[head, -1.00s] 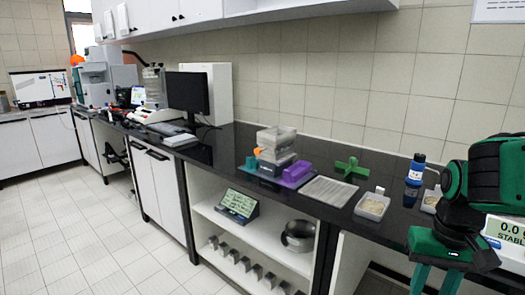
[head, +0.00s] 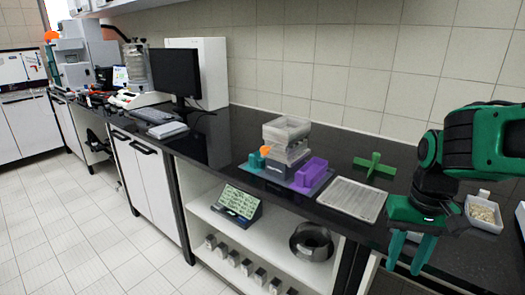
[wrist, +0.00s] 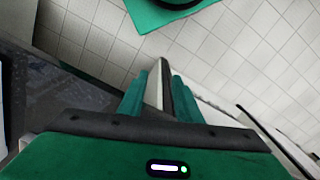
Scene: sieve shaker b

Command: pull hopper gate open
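A small shaker unit stands on the black counter in the head view, with a clear box-like hopper (head: 287,130) on top. Below the hopper are grey layers (head: 287,160) on a flat base. A small orange part (head: 265,151) sits at the unit's left side and a purple block (head: 311,172) at its right. I cannot tell which part is the hopper gate. My gripper (head: 409,256) is open and empty, pointing down by the counter's front edge, well to the right of the unit. In the wrist view its fingers (wrist: 158,95) are apart; the unit is not seen there.
A ridged pale tray (head: 353,199) and a green cross-shaped piece (head: 374,169) lie between the unit and my arm. A dish of grains (head: 484,214) is at the right. A monitor (head: 171,75) stands at the left. Floor (head: 70,235) before the cabinets is clear.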

